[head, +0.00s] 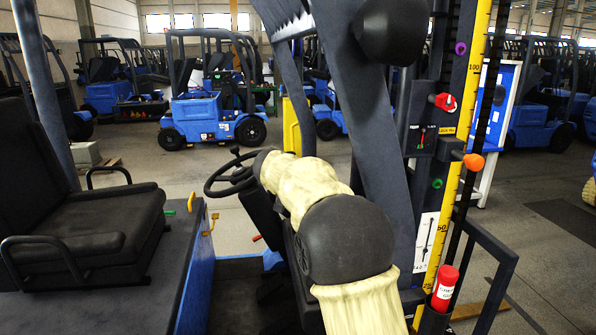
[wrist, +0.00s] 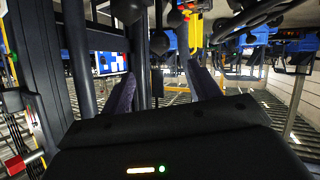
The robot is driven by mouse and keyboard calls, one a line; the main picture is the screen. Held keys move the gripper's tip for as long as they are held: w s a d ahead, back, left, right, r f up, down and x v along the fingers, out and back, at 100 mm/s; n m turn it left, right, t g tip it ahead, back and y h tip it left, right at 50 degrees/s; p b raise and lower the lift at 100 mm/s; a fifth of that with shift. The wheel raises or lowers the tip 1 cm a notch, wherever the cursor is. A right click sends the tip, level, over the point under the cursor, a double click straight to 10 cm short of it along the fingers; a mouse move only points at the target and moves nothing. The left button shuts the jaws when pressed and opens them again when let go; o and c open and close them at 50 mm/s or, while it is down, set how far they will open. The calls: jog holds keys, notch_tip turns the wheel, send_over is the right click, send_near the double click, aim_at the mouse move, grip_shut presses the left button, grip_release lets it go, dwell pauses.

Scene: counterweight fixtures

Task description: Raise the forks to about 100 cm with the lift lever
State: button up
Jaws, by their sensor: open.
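The mast's yellow height scale (head: 465,130) shows marks 100 and 50 in the head view. An orange knob-like marker (head: 474,162) sits beside it between those marks. The forks themselves are not clearly visible. A red knob (head: 445,102) sits above a small dark panel (head: 421,140) on the mast. Small yellow (head: 191,202) and orange (head: 212,222) handles stand beside the seat. I cannot tell which control is the lift lever. In the wrist view my gripper (wrist: 163,85) is open, its two dark fingers apart with nothing held between them. My arm hides it in the head view.
The black seat (head: 90,220) is at left and the steering wheel (head: 235,175) is at centre, close to my arm. A dark slanted post (head: 365,130) stands beside my arm. A red cylinder (head: 445,288) is low on the mast. Blue forklifts (head: 210,110) stand behind open floor.

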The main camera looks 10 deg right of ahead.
jog(key=p+x, duration=0.5)
jog(key=x, duration=0.6)
jog(key=shift+w+d+f+p, duration=0.2)
jog(key=shift+w+p, duration=0.1)
jog(key=shift+p, duration=0.1)
jog(key=c, duration=0.9)
jog(key=shift+o, duration=0.2)
